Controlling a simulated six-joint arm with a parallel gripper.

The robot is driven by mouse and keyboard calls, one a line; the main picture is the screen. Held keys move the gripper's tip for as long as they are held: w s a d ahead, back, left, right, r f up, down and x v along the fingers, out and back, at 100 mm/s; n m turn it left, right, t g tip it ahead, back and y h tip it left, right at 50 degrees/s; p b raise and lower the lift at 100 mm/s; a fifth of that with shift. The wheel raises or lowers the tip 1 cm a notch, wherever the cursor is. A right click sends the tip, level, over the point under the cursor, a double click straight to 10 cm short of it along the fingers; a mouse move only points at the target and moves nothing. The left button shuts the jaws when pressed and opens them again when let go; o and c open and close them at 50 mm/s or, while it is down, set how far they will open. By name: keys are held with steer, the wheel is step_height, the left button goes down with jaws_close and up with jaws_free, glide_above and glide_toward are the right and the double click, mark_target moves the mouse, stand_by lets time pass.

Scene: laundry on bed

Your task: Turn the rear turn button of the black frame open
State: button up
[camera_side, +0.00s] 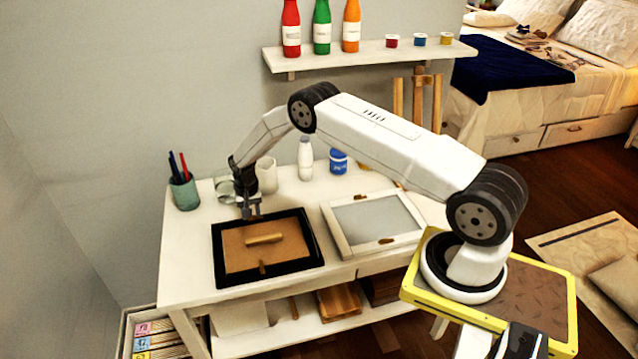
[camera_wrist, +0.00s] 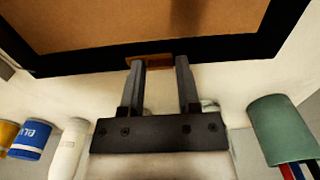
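The black frame (camera_side: 222,273) lies flat on the white table with a brown backing board (camera_side: 240,255) inside it. In the wrist view the frame's rear rail (camera_wrist: 90,63) crosses the top. The rear turn button (camera_wrist: 155,58), a small brown wooden piece, lies lengthwise along this rail. My gripper (camera_wrist: 160,64) is open, with its fingertips at the button. The left finger covers part of it; the right finger is just past its right end. I cannot tell if they touch it. In the side view my gripper (camera_side: 251,214) is over the rear rail and hides the button.
A wooden bar (camera_side: 264,239) is on the backing board and a small front button (camera_side: 263,267) is at the front rail. A white frame (camera_side: 335,232) lies to the right. A green pen cup (camera_side: 184,192), white mug (camera_side: 267,175), white bottle (camera_side: 305,160) and blue jar (camera_side: 338,162) stand behind.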

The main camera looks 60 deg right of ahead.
steer(key=shift+o, duration=1.3)
steer(key=shift+r, duration=0.1)
steer(key=shift+r, duration=3.75)
steer(key=shift+a+r, duration=0.1)
steer(key=shift+r, duration=0.05)
